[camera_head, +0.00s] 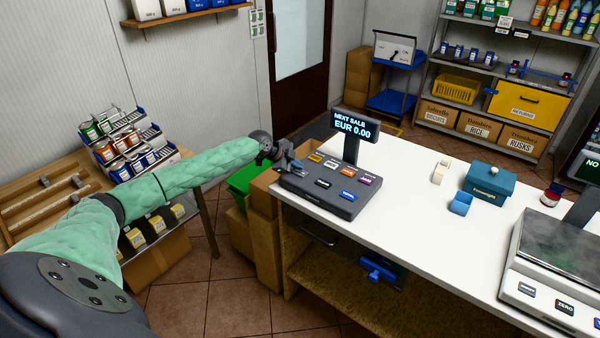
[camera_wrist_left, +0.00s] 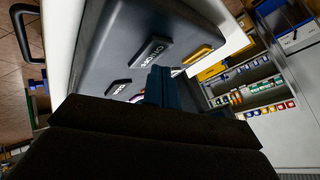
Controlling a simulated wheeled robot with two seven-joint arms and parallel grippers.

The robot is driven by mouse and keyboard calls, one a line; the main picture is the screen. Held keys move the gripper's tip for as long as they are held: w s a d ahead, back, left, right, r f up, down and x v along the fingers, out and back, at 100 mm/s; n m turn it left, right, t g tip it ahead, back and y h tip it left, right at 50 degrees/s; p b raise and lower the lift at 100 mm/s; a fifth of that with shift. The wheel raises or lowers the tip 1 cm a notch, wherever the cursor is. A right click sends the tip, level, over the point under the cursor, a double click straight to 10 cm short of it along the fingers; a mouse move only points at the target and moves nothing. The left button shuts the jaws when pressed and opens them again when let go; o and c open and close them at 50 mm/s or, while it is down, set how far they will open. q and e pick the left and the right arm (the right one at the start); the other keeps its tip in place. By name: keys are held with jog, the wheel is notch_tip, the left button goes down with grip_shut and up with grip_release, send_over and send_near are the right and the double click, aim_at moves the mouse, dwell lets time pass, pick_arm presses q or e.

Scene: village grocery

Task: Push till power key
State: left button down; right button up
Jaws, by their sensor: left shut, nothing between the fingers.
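The till (camera_head: 318,196) stands at the left end of the white counter, and its raised display (camera_head: 354,126) reads "NEXT SALE EUR 0.00". In the left wrist view a dark key with white lettering that looks like ON/OFF (camera_wrist_left: 150,51) sits on the grey till top (camera_wrist_left: 105,55). I take it as the power key; in the head view I cannot make it out. My left gripper (camera_head: 291,166) is shut and empty at the till's far left corner. In the left wrist view its fingertips (camera_wrist_left: 158,72) are close to the key; I cannot tell whether they touch it. My right gripper is not in view.
Other keys are near, including a yellow key (camera_wrist_left: 198,54) and a second dark key (camera_wrist_left: 118,87). The counter is clear just right of the till.

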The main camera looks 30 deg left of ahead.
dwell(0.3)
pick_arm(q)
jog(key=shift+f+b, duration=0.45)
jog(key=shift+r, duration=0.5)
dwell(0.3)
